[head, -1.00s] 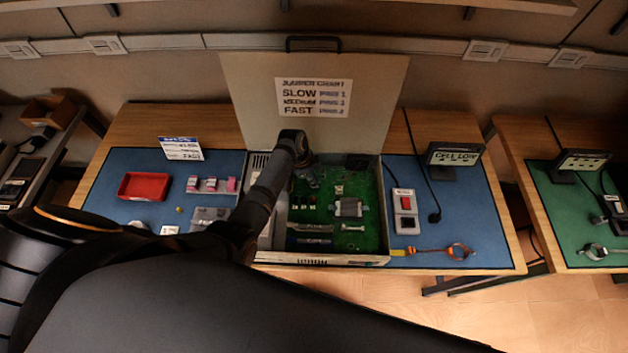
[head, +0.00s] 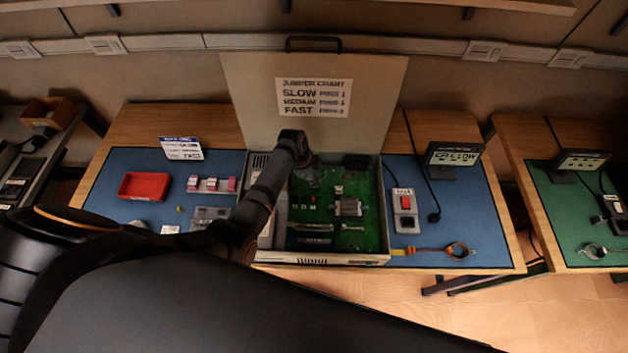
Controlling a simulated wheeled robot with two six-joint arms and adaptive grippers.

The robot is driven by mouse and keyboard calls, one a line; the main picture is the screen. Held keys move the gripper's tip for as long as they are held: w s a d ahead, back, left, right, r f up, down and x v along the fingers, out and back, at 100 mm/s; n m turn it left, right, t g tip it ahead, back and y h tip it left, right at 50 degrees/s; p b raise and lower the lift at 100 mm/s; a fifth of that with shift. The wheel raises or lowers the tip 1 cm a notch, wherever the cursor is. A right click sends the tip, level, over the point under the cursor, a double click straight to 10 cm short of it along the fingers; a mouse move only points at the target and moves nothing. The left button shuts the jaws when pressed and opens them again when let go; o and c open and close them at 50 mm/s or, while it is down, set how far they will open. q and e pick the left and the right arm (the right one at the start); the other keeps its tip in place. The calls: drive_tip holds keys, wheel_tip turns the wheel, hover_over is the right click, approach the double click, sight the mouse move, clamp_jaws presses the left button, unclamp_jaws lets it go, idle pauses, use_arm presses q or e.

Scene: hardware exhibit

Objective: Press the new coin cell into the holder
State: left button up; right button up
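My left gripper (head: 309,176) points down over the back left part of the green circuit board (head: 365,235), inside the open case (head: 330,260). It is small and dark here, and I cannot tell whether its fingers are open or shut or hold anything. The coin cell and its holder cannot be made out; the gripper and wrist cover that part of the board. A small pale round item (head: 138,224) lies on the left of the blue mat, too small to identify. My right gripper is not in view.
The raised lid (head: 240,95) carries a jumper chart (head: 314,98). Left on the mat are a red tray (head: 144,186) and a rack of small parts (head: 211,185). Right are a switch box (head: 405,211), a display (head: 453,155) and a strap (head: 458,250). The mat's right side has free room.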

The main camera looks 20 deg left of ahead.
use_arm(q)
drive_tip(key=o, duration=0.6)
drive_tip(key=shift+s+f, duration=0.25)
drive_tip(key=shift+w, duration=0.15)
drive_tip(key=shift+r, duration=0.1)
drive_tip(key=o, duration=0.3)
drive_tip(key=shift+w, duration=0.1)
drive_tip(key=shift+o, duration=0.2)
drive_tip(key=shift+r+p, duration=0.7)
drive_tip(key=shift+p, duration=0.15)
wheel_tip(320, 180, up, 2)
drive_tip(key=shift+r+p, duration=0.2)
drive_tip(key=shift+p, duration=1.05)
drive_tip(key=shift+r+p, duration=0.4)
drive_tip(key=shift+r, duration=1.3)
